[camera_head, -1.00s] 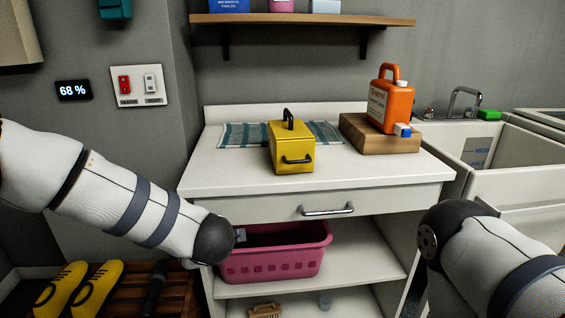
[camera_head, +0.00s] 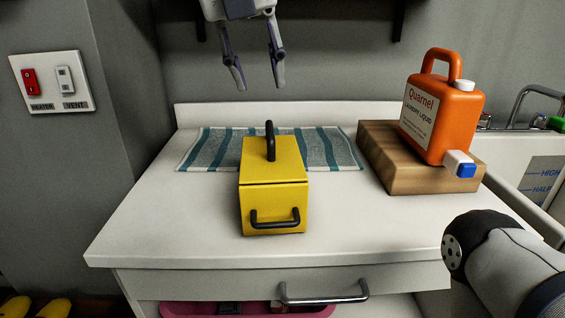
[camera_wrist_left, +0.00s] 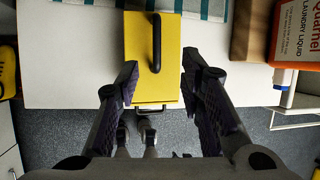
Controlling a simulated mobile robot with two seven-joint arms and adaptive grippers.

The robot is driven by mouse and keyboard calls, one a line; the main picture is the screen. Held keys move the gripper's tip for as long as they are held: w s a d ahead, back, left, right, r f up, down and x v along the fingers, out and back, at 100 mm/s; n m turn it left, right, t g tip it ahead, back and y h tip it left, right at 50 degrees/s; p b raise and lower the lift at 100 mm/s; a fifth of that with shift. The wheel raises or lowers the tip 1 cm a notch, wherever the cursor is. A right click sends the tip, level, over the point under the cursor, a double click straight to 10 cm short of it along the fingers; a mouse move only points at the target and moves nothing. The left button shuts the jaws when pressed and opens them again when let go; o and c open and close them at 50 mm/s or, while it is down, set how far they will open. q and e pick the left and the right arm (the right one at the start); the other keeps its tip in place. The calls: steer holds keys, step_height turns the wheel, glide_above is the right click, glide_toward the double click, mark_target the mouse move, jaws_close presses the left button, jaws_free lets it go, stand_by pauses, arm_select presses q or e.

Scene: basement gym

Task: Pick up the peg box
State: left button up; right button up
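The peg box, a yellow box (camera_head: 272,180) with a black top handle and a black front handle, stands upright on the white counter. My left gripper (camera_head: 259,86) hangs from the top of the head view, fingers pointing down, open and empty. It is above the box and apart from it. In the left wrist view the box (camera_wrist_left: 142,45) and its top handle show from above, beyond and between the spread fingers (camera_wrist_left: 160,72). My right arm enters at the lower right of the head view; its gripper is out of view.
A striped towel (camera_head: 215,148) lies behind and partly beside the box. A wooden block (camera_head: 390,170) with an orange laundry bottle (camera_head: 440,110) stands to the right. The counter (camera_head: 165,215) is clear left of the box. A drawer handle (camera_head: 323,297) sticks out in front.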

arm_select(q)
glide_above(269, 128)
steer(key=s+a, duration=0.1)
steer(key=s, duration=0.2)
step_height(269, 128, down, 5)
steer(key=shift+w+f+b, duration=0.1)
steer(key=shift+b, duration=0.2)
steer(key=x, duration=0.5)
steer(key=shift+w+f, duration=0.2)
steer(key=shift+f, duration=0.15)
steer(key=shift+r, duration=0.1)
jaws_close()
